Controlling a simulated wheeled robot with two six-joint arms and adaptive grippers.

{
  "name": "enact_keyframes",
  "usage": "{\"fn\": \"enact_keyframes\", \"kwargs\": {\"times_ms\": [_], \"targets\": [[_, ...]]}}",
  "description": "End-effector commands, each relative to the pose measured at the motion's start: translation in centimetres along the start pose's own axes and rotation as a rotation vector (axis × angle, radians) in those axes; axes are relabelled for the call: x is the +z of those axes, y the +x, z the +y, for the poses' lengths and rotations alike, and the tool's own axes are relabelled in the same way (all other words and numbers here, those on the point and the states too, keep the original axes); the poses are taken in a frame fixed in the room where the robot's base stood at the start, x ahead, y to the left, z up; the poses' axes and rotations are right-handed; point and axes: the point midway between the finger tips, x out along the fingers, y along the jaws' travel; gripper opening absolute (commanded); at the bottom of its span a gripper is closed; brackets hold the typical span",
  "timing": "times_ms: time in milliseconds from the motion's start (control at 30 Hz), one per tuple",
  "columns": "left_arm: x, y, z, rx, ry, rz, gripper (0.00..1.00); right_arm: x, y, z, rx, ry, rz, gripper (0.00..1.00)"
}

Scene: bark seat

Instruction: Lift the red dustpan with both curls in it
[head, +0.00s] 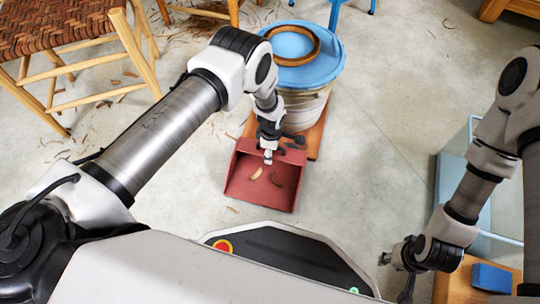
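The red dustpan (240,183) lies on the concrete floor in the middle of the head view, its open side towards me. Two curls rest inside it, a pale tan curl (257,173) and a darker reddish-brown curl (276,179). My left gripper (268,156) points down at the far edge of the dustpan; the arm covers the handle area, and I cannot tell if the fingers grip it. My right gripper (393,276) is to the right and nearer to me, apart from the dustpan, with its fingers spread and nothing between them.
A bucket with a blue lid (318,73) and a wooden ring (292,60) stands on a board (318,138) behind the dustpan. A woven chair (64,28) is at the left. A blue block (491,277) sits on a wooden surface (453,288) at the lower right. Shavings litter the floor.

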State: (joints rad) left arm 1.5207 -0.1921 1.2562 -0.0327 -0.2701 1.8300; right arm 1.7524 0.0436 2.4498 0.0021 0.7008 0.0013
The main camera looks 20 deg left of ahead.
Motion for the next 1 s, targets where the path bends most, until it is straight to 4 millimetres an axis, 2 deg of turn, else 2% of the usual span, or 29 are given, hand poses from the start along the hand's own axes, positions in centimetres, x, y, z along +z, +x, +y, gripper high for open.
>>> {"fn": "enact_keyframes", "kwargs": {"times_ms": [33,100,300,500,1000], "targets": [[0.0,-1.6,0.1,0.003,0.001,0.000,0.14,0.0,-1.1,0.0,0.000,-0.001,0.000,0.40],[0.0,-3.4,0.1,0.003,0.001,0.000,0.14,0.1,-2.2,-0.1,0.000,-0.003,-0.001,0.40],[0.0,-8.1,0.1,0.002,0.001,0.000,0.14,0.1,-4.6,-0.1,-0.001,-0.007,-0.004,0.40],[0.0,-10.7,0.1,0.002,0.001,0.000,0.14,0.1,-6.0,-0.1,-0.001,-0.007,-0.004,0.40],[0.0,-15.4,0.0,0.002,0.001,0.000,0.14,0.1,-9.3,-0.1,-0.001,-0.007,-0.004,0.40]]}}
